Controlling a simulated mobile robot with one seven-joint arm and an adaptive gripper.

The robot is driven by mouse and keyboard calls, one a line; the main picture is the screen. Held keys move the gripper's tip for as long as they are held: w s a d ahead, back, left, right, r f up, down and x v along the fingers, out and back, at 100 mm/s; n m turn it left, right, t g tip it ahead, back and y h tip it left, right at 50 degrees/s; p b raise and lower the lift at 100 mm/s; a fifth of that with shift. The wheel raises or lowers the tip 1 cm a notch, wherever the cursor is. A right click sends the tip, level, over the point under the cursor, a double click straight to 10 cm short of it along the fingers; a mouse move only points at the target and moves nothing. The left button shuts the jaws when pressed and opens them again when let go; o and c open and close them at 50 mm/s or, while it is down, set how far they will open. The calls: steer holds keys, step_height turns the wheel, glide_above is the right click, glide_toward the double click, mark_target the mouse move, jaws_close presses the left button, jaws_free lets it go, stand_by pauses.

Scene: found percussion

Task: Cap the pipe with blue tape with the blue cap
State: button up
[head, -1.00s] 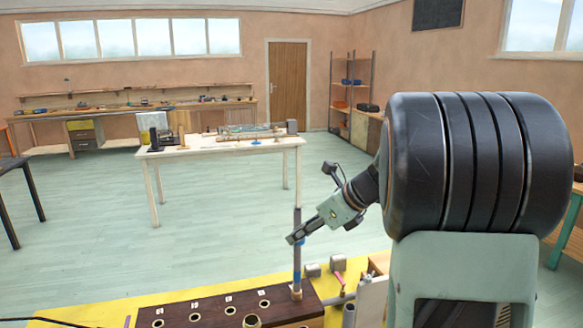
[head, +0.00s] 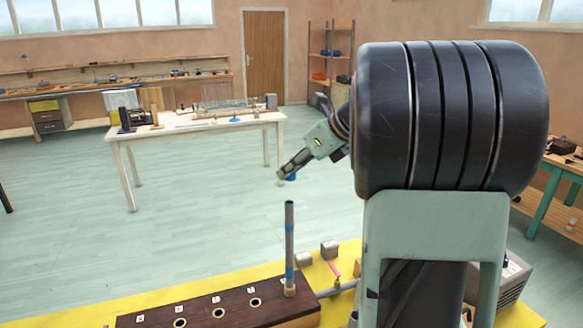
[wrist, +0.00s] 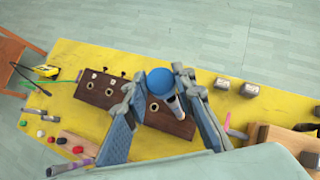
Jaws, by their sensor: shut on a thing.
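My gripper (head: 284,174) is shut on the blue cap (head: 292,176), which sits between the fingertips. The cap shows as a round blue disc in the wrist view (wrist: 160,80), with my gripper (wrist: 159,85) on either side. The pipe with blue tape (head: 289,232) is grey and stands upright at the right end of a dark brown block (head: 215,311). Its open top is bare. In the head view, the cap appears just above the pipe top, apart from it; the depth between them is hard to tell. In the wrist view the pipe (wrist: 173,106) is partly hidden below the cap.
The block has several numbered holes and lies on a yellow bench top (wrist: 222,120). Two grey cubes (head: 329,249) and a pink lever (head: 333,268) are right of the pipe. Small coloured caps (wrist: 61,140) lie left in the wrist view. A white table (head: 195,124) stands beyond.

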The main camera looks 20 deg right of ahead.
mark_target(289, 202)
steer(key=shift+r+p, duration=0.1)
steer(key=shift+p, duration=0.2)
steer(key=shift+f+b, duration=1.85)
steer(key=shift+f, duration=1.15)
steer(key=shift+p, duration=0.8)
steer(key=shift+f+b, duration=0.9)
steer(key=shift+f, duration=0.8)
steer(key=o, duration=0.8)
steer(key=shift+o, duration=0.3)
steer(key=shift+r, duration=0.15)
